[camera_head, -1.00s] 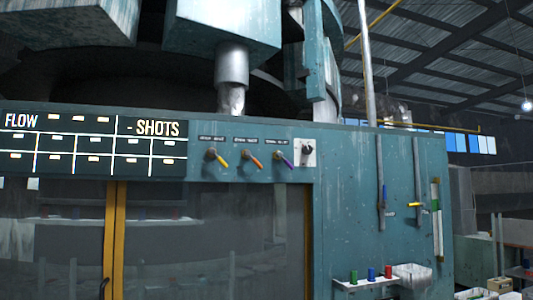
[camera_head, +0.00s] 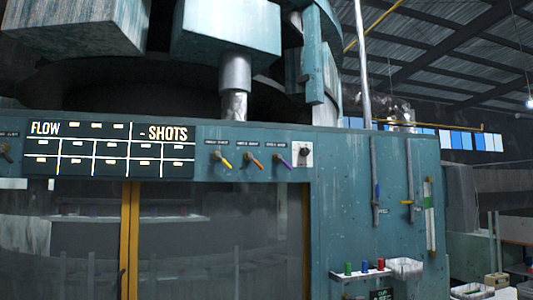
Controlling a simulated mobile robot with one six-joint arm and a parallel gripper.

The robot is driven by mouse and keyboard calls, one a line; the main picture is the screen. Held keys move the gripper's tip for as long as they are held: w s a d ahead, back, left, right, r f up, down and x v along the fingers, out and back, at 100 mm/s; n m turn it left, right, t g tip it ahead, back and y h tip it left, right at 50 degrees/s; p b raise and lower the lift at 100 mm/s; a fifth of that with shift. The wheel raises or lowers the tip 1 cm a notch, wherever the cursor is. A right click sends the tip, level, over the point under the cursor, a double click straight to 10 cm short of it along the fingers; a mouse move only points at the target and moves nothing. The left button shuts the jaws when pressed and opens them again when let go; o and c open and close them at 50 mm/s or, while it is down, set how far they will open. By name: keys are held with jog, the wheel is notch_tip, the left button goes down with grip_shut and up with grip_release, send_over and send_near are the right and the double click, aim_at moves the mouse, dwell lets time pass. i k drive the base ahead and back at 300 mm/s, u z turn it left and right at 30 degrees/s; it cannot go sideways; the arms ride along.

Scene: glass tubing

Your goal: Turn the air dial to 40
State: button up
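A row of small knobs with coloured handles sits on the teal machine panel: a yellow-handled knob (camera_head: 224,162), an orange-handled knob (camera_head: 253,162) and a purple-handled knob (camera_head: 283,161). Right of them is a white plate with a dark knob (camera_head: 303,154). Another knob (camera_head: 6,152) shows at the far left edge. The labels above the knobs are too small to read, so I cannot tell which is the air dial or any setting. My gripper is not in view.
A dark display board (camera_head: 110,148) reads "FLOW" and "- SHOTS". Two vertical slots with levers (camera_head: 378,185) are at the panel's right. Below them a small shelf (camera_head: 362,275) holds coloured cylinders and a white bin (camera_head: 406,269). Glass doors with yellow frames (camera_head: 130,240) fill the lower front.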

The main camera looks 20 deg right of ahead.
aim_at(304, 152)
jog(key=u, duration=0.9)
jog(key=k, duration=0.65)
jog(key=u, duration=0.7)
jog(key=k, duration=0.8)
jog(key=z, duration=0.05)
jog(key=i, duration=0.6)
jog(key=z, duration=0.75)
jog(key=i, duration=1.55)
jog(key=u, duration=0.05)
